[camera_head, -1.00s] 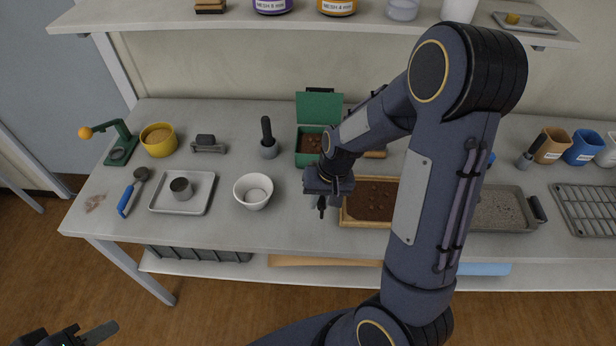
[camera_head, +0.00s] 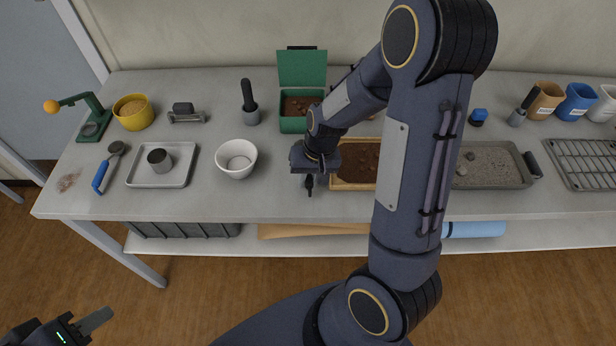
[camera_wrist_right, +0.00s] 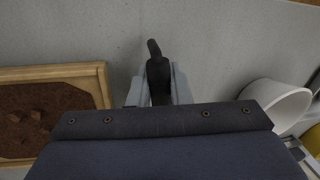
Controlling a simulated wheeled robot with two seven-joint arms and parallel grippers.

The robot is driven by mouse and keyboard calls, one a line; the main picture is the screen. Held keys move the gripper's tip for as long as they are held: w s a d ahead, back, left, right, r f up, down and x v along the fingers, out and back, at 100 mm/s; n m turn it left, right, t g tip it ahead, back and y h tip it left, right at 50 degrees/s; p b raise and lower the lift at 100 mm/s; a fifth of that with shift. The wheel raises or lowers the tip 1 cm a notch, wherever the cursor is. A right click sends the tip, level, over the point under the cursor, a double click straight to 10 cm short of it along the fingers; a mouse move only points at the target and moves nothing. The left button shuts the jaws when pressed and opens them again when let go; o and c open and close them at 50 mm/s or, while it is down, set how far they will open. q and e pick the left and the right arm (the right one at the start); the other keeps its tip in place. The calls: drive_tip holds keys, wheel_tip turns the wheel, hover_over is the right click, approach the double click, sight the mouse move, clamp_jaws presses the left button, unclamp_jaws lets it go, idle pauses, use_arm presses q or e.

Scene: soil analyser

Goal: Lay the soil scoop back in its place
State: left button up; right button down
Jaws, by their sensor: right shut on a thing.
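My right gripper (camera_head: 309,180) is over the front part of the table, between the white bowl (camera_head: 236,160) and the wooden soil tray (camera_head: 350,186). In the right wrist view it is shut on a dark handle, which I take to be the soil scoop (camera_wrist_right: 157,72). Only a dark tapered piece shows between the fingers; the rest is hidden by the gripper. A blue-handled tool with a grey round head (camera_head: 108,165) lies at the table's left end. My left gripper (camera_head: 92,322) is low at the left, away from the table; its opening is unclear.
A metal tray (camera_head: 185,176) with a small cup (camera_head: 159,160) stands left of the bowl. A grey tray (camera_head: 500,180) and wire rack (camera_head: 585,165) are at the right. Bare tabletop lies around the bowl.

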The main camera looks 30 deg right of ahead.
drive_tip(key=shift+f+b, duration=0.5)
drive_tip(key=shift+f, duration=0.05)
drive_tip(key=c, duration=1.3)
unclamp_jaws()
drive_tip(key=shift+o, duration=0.2)
drive_tip(key=r, duration=0.4)
drive_tip(key=d+r, duration=0.1)
drive_tip(key=r, duration=0.1)
drive_tip(key=shift+s+r, duration=0.25)
drive_tip(key=shift+r, duration=0.15)
drive_tip(key=s+a+r+n+t+y, duration=0.1)
drive_tip(key=s+a+r+t, duration=0.1)
drive_tip(key=s+r, duration=0.4)
drive_tip(key=s+a+r+n+t, duration=0.2)
drive_tip(key=s+a+r, duration=0.2)
drive_tip(key=s, duration=0.5)
drive_tip(key=shift+s+a+r+t+y, duration=0.3)
drive_tip(key=shift+r+y, duration=0.1)
drive_tip(key=shift+r, duration=0.5)
